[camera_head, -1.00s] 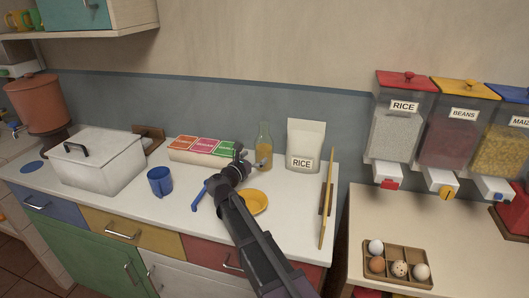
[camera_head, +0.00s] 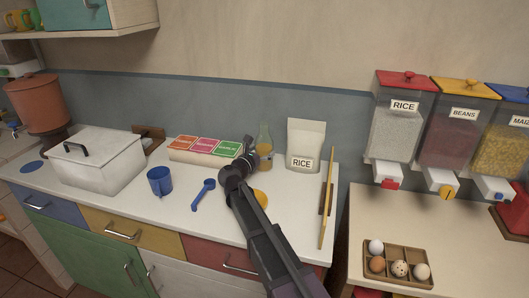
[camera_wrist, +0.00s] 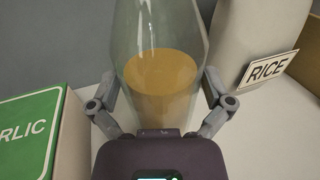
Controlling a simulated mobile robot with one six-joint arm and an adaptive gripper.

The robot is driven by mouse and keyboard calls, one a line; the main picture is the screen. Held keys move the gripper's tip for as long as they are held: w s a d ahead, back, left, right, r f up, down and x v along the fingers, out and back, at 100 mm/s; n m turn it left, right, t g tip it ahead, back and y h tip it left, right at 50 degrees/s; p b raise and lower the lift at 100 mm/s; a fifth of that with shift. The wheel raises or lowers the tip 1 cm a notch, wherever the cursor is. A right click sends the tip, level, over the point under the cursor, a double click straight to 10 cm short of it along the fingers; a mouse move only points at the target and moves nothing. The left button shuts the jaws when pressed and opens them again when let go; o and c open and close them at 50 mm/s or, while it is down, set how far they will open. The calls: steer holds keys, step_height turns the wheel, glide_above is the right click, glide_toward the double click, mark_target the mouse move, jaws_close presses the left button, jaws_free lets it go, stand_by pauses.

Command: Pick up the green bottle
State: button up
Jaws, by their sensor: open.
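The green bottle (camera_head: 265,141) is pale green clear glass holding amber liquid. It stands upright near the back wall, between the spice boxes and the rice bag. In the wrist view the bottle (camera_wrist: 158,85) fills the middle. My gripper (camera_wrist: 159,82) is open, with one finger on each side of the bottle's body; I cannot tell whether they touch the glass. In the head view my gripper (camera_head: 248,151) is right in front of the bottle and hides part of its left and lower side.
The spice boxes (camera_head: 205,147) stand close on the left, the rice bag (camera_head: 305,140) close on the right. A yellow dish (camera_head: 261,198) is partly behind my arm.

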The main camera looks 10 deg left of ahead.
mark_target(261, 126)
steer(key=shift+w+d, duration=0.1)
steer(key=shift+w, duration=0.15)
stand_by(0.3)
steer(key=c, duration=1)
steer(key=shift+o, duration=0.2)
steer(key=shift+r, duration=0.2)
step_height(261, 126, up, 10)
steer(key=p, duration=1)
steer(key=shift+f, duration=0.15)
